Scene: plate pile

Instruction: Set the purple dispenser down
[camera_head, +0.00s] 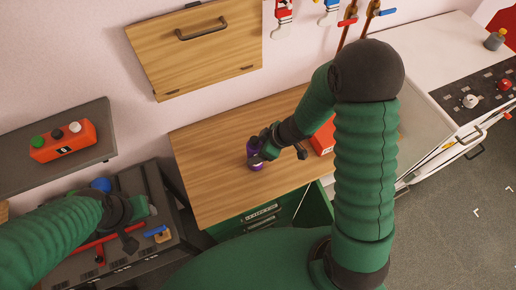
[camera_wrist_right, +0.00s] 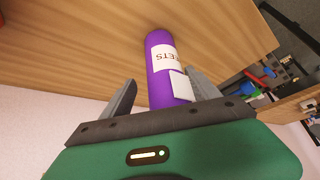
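The purple dispenser (camera_head: 255,155) is on the wooden worktop (camera_head: 215,190), near its left part. In the right wrist view the dispenser (camera_wrist_right: 160,65) is a purple cylinder with a white label, and its far end appears to meet the wood. My right gripper (camera_head: 272,147) is at the dispenser. In the right wrist view its two fingers (camera_wrist_right: 160,92) stand on either side of the dispenser, with a visible gap at the left finger. My left gripper (camera_head: 138,222) is low at the left, above a dark cart, and its fingers are hard to make out.
A red box (camera_head: 323,136) stands on the worktop behind my right arm. The dark cart (camera_head: 155,185) holds tools. The worktop's front left is clear.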

